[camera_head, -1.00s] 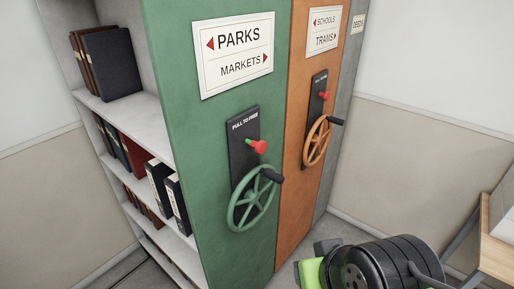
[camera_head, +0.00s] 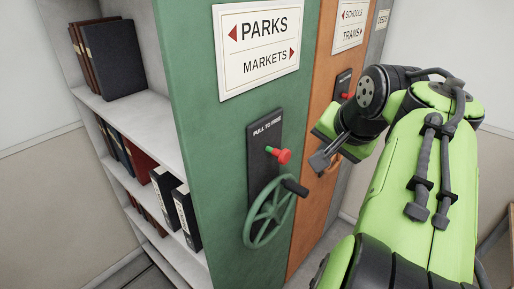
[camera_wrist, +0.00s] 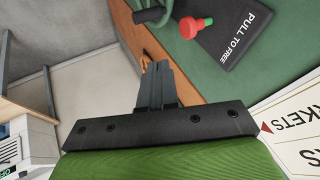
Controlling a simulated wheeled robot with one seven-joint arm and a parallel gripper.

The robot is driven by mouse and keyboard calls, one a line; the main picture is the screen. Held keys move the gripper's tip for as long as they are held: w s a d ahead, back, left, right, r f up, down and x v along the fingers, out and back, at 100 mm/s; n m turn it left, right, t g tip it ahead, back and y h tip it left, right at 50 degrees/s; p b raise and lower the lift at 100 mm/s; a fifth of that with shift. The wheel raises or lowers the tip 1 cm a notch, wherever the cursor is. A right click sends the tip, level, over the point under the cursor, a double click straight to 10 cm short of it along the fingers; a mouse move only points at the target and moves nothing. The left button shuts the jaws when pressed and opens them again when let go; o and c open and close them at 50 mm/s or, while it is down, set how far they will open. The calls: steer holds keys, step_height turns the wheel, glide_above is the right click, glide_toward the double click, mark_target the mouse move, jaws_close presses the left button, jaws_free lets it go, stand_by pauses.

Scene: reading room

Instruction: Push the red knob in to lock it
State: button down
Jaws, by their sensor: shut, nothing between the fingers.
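A red knob (camera_head: 283,156) stands out from a black plate (camera_head: 263,165) marked PULL TO FREE on the green cabinet end. A green stem shows between knob and plate. The knob also shows at the top of the wrist view (camera_wrist: 188,28), with the green part beside it. My gripper (camera_head: 319,161) is shut and empty, to the right of this knob and apart from it. In the wrist view its fingers (camera_wrist: 155,82) are together, below and left of the knob. A second red knob (camera_head: 347,96) on the orange cabinet is partly hidden by my arm.
A green handwheel (camera_head: 267,214) with a black handle (camera_head: 295,187) sits just below the knob. The orange cabinet (camera_head: 310,220) is close behind my gripper. Open shelves with binders (camera_head: 162,187) stand at left. A desk (camera_wrist: 22,125) shows in the wrist view.

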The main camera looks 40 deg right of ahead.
mark_target(285, 153)
steer(key=w+d+f+b, duration=0.2)
steer(key=w+f+b, duration=0.1)
steer(key=w+f, duration=0.5)
steer(key=shift+w+d, duration=0.4)
steer(key=shift+w, duration=0.2)
steer(key=shift+f, duration=0.1)
steer(key=shift+w+a+p, duration=0.2)
steer(key=shift+w+p, duration=0.1)
steer(key=shift+w, duration=1.05)
